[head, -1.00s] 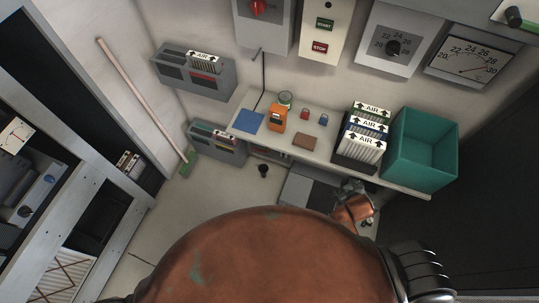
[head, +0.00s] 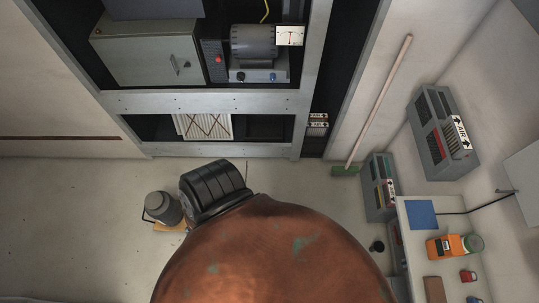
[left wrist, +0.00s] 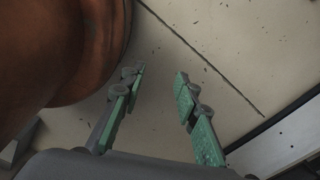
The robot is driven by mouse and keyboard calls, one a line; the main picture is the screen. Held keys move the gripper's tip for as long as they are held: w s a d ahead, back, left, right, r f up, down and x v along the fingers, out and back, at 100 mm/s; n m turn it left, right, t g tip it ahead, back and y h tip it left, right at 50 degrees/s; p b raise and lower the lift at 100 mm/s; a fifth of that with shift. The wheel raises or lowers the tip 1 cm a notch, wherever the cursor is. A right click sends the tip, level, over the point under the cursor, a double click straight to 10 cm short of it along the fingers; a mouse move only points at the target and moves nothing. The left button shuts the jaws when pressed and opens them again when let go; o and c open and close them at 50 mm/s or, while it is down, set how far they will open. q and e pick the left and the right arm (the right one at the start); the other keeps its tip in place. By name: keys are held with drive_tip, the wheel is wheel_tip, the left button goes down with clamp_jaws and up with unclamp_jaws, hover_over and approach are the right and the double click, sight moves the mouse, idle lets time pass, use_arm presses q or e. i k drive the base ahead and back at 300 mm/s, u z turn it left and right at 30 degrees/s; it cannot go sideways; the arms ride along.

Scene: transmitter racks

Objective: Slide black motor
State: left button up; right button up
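A dark grey ribbed cylindrical motor (head: 254,45) lies on the upper shelf of the rack in the head view. It sits beside a dark box with a red button (head: 214,58) and above a panel with dark knobs (head: 257,76). My left gripper (left wrist: 158,84) is open in the left wrist view, with nothing between its green-padded fingers. Pale floor shows behind them, and the motor is not in that view. Neither gripper shows in the head view now.
The rack's metal shelf edge (head: 205,102) runs below the motor. A large grey-green cabinet (head: 147,60) fills the shelf's left side. A green-headed broom (head: 380,100) leans at the right. A grey rounded object (head: 163,208) is at the lower left. Pale floor (head: 75,210) is clear at the left.

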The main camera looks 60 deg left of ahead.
sight(167, 213)
drive_tip(key=z, duration=0.05)
drive_tip(key=i, duration=0.2)
drive_tip(key=u, duration=3.35)
